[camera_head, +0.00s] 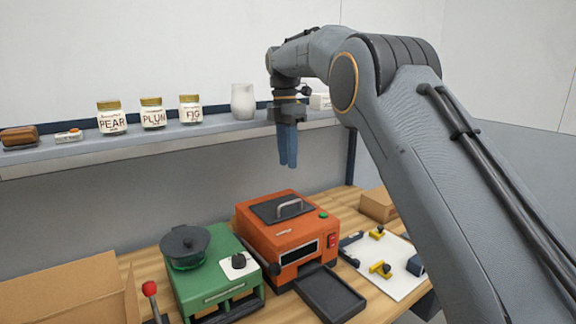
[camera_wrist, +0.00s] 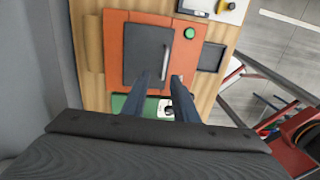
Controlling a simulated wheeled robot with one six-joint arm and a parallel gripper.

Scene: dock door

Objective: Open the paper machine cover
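An orange machine (camera_head: 300,232) stands on the wooden bench, with a green button, a red switch, a front slot and a dark tray in front. Its dark flat cover (camera_head: 268,211) lies shut on top, with a pale bar handle (camera_head: 289,207). The cover (camera_wrist: 143,48) and handle (camera_wrist: 165,62) also show in the wrist view. My gripper (camera_head: 288,165) hangs pointing down, well above the machine and touching nothing. In the wrist view its two blue fingers (camera_wrist: 163,77) are apart with nothing between them, and they hide part of the machine's near side.
A green machine (camera_head: 218,278) with a dark lidded pot (camera_head: 185,246) stands to the left. A shelf (camera_head: 220,131) behind carries jars and a white vase (camera_head: 243,101). A white board (camera_head: 398,270) with yellow parts and a cardboard box (camera_head: 379,205) lie to the right.

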